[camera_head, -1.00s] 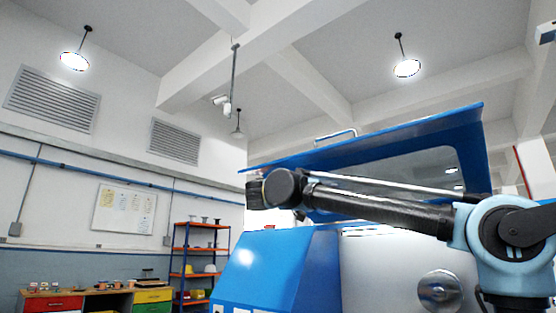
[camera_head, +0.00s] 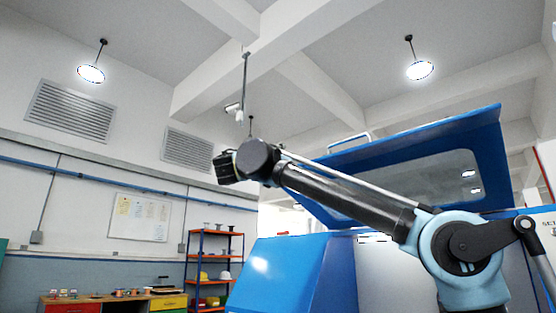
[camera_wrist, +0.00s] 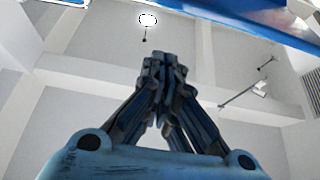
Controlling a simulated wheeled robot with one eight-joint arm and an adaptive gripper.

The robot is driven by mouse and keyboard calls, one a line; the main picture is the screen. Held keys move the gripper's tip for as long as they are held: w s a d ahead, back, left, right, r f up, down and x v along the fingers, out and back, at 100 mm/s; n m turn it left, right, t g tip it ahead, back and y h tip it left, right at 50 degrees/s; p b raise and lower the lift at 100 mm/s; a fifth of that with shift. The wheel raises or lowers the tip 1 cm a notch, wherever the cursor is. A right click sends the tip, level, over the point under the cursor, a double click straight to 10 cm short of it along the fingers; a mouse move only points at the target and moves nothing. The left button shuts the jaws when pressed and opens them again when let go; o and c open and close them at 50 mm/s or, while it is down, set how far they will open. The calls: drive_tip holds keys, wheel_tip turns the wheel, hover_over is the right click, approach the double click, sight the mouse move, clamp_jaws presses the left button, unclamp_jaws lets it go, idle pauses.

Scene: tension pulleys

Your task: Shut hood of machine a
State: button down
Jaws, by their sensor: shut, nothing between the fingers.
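The blue machine (camera_head: 283,268) stands at the right of the head view. Its blue hood (camera_head: 487,140) is raised and tilted, with a grey window and a light handle (camera_head: 349,142) on its upper edge. My arm crosses in front of the hood, and its wrist end is left of the handle, apart from it. In the wrist view my gripper (camera_wrist: 163,68) is shut and empty, with the ceiling behind it. A blue edge of the hood (camera_wrist: 255,25) crosses the top of that view. The fingertips are not clear in the head view.
A workbench with coloured drawers (camera_head: 170,303) is at the lower left. A whiteboard (camera_head: 139,219) hangs on the wall. The space left of my wrist is open.

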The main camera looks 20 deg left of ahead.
drive_tip(key=shift+w+d+f, duration=0.25)
drive_tip(key=shift+w+d, duration=0.1)
drive_tip(key=shift+w, duration=0.45)
drive_tip(key=shift+w+d+f, duration=0.2)
drive_tip(key=shift+w+d, duration=0.15)
drive_tip(key=shift+w, duration=0.5)
drive_tip(key=shift+w+d+f, duration=0.25)
drive_tip(key=shift+w+d, duration=0.1)
drive_tip(key=shift+w, duration=0.45)
